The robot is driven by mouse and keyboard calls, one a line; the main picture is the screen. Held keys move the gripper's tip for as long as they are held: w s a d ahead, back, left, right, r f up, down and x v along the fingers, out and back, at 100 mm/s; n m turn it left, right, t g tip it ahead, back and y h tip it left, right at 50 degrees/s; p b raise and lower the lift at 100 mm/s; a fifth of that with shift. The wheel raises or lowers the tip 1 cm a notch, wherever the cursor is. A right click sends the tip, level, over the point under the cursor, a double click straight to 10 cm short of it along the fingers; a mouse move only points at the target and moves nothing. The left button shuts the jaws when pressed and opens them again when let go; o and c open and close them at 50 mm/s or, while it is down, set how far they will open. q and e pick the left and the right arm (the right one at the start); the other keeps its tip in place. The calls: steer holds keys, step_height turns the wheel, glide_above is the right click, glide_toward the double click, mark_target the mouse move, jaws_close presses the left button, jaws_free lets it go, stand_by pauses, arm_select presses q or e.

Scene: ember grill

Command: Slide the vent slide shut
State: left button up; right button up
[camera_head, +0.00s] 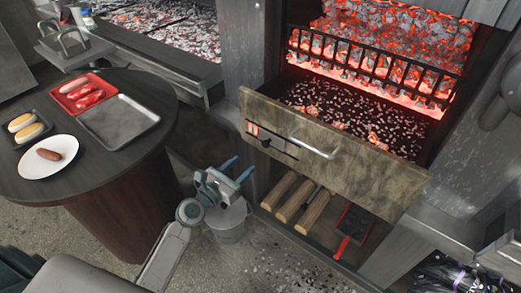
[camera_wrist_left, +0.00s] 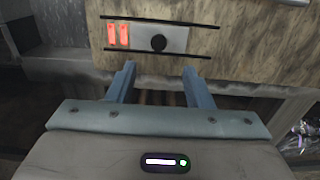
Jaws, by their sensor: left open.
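The vent slide (camera_head: 274,142) is a small grey plate with a dark round knob, set between two dark rails on the front of the pulled-out ash drawer (camera_head: 350,165). In the left wrist view the vent slide (camera_wrist_left: 172,39) shows its black knob (camera_wrist_left: 158,43), with two glowing orange slots uncovered to its left. My left gripper (camera_head: 240,168) is open and empty, below and to the left of the vent slide in the head view. In the left wrist view its fingers (camera_wrist_left: 160,78) point up toward the knob, apart from it. My right gripper is not in view.
A metal bar handle (camera_head: 315,149) sticks out right of the vent. Glowing coals lie in the drawer and behind the black grate (camera_head: 370,65). Logs (camera_head: 297,200) lie below, a bucket (camera_head: 227,222) stands under my gripper, and a round table (camera_head: 100,150) is at left.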

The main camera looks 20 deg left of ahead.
mark_target(264, 145)
arm_select(q)
steer(key=x, duration=1)
steer(key=shift+w+f, duration=0.15)
steer(key=shift+w, duration=0.05)
jaws_close()
steer(key=a, duration=0.1)
steer(key=w+a, duration=0.1)
steer(key=a, duration=0.3)
steer(key=shift+w, duration=0.4)
steer(key=shift+c, duration=1.6)
jaws_free()
steer(key=o, duration=0.3)
steer(key=shift+a, duration=0.15)
